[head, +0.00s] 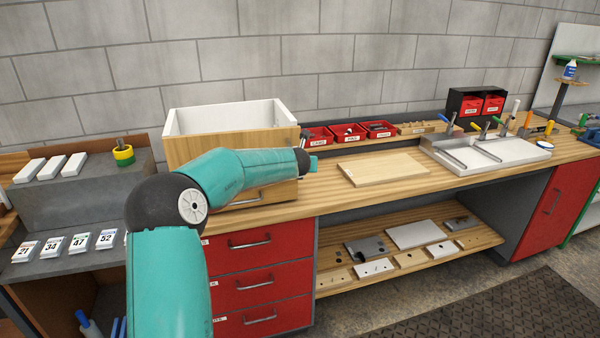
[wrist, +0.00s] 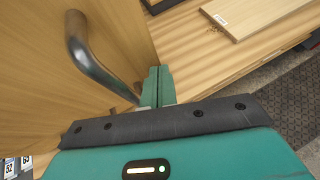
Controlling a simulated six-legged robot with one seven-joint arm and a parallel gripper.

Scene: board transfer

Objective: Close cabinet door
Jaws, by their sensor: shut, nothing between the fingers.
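A wooden cabinet (head: 185,150) with an open white-lined top stands on the workbench, left of centre in the head view. A wooden front panel with a curved metal handle (wrist: 88,55) fills the left of the wrist view. My gripper (wrist: 158,85) has its two green fingers together, empty, close to the panel's right edge and right of the handle. I cannot tell whether they touch the panel. In the head view my gripper (head: 311,163) is at the cabinet's right side, and my arm hides much of its front. How far the door stands open is unclear.
A light wooden board (head: 383,168) lies on the bench (head: 440,178) to the right. Red bins (head: 348,133) stand behind it. Red drawers (head: 260,285) are below, and a lower shelf (head: 335,278) holds several plates. A red door (head: 552,208) is at far right.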

